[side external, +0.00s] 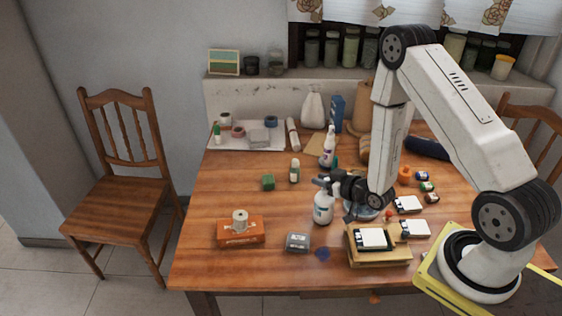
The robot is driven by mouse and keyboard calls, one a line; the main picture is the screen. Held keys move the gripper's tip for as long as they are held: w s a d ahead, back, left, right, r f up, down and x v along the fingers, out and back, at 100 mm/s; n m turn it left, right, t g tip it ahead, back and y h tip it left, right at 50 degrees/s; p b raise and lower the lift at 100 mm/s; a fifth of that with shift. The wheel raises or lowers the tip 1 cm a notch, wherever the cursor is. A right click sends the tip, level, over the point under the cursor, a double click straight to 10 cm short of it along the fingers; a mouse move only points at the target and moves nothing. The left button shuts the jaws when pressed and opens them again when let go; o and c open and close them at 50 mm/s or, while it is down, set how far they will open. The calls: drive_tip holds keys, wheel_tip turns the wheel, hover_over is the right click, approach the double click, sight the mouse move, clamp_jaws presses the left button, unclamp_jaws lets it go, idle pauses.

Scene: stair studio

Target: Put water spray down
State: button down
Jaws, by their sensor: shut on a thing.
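The water spray (323,207) is a white bottle with a dark spray head and a label, near the middle front of the wooden table (225,183). It looks upright. My gripper (328,184) is shut on its upper part, reaching in from the right. Whether the bottle's base touches the table I cannot tell. A second white spray bottle (328,150) stands farther back.
An orange box (240,232) with a roll on it, a grey box (298,242) and a blue patch (322,254) lie in front. Stacked boxes (380,256) stand right. A white tray (262,143) is at back left. Bare wood lies left of centre.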

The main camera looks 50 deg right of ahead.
drive_tip(key=shift+f, duration=0.1)
drive_tip(key=c, duration=0.5)
unclamp_jaws()
drive_tip(key=shift+c, duration=0.2)
drive_tip(key=v, duration=0.7)
drive_tip(key=shift+s+r, duration=0.25)
drive_tip(key=shift+w, duration=0.1)
drive_tip(key=s+a+r+g, duration=0.5)
drive_tip(key=a+r+g, duration=0.5)
drive_tip(key=g, duration=0.2)
idle(0.7)
